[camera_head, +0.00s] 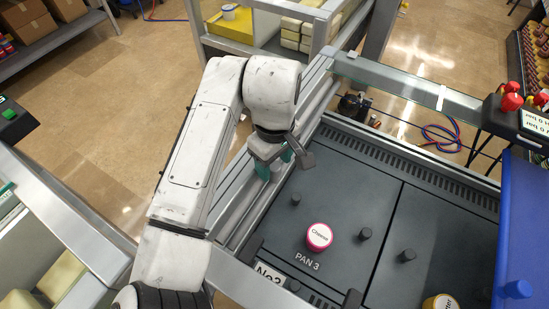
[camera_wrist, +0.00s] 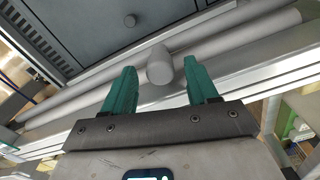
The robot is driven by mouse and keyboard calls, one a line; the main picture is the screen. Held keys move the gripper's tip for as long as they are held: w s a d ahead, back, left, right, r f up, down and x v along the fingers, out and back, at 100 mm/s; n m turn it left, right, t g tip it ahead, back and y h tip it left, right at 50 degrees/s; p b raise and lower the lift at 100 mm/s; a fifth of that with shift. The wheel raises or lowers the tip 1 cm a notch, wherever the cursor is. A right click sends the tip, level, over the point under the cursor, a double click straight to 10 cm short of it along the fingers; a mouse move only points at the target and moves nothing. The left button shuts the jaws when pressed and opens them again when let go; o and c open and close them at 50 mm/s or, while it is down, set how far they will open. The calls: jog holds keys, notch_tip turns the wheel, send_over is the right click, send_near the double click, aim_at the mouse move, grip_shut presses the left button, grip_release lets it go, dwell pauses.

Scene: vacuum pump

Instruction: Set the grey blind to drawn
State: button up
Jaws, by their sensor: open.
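The grey blind shows in the wrist view as what looks like a long light grey roll (camera_wrist: 235,38) beside the dark panel. A short, thick grey knob (camera_wrist: 159,66) sticks out from it. In the head view the grey rails (camera_head: 237,196) run along the panel's left edge; my arm hides part of them and the knob. My gripper (camera_wrist: 160,68) has two green fingers, open, one on each side of the knob, with a gap on both sides. In the head view my gripper (camera_head: 275,168) is low over the rails.
The dark panel marked PAN 3 (camera_head: 330,190) carries a pink-sided cap (camera_head: 319,237) and several small dark pegs. A yellow cap (camera_head: 440,303) is at the bottom right. A blue sheet (camera_head: 525,220) with a blue knob (camera_head: 517,289) is at the right. A glass strip (camera_head: 400,85) crosses the far side.

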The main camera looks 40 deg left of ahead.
jog(key=shift+f, duration=0.15)
jog(key=shift+c, duration=0.3)
grip_shut()
dwell(0.3)
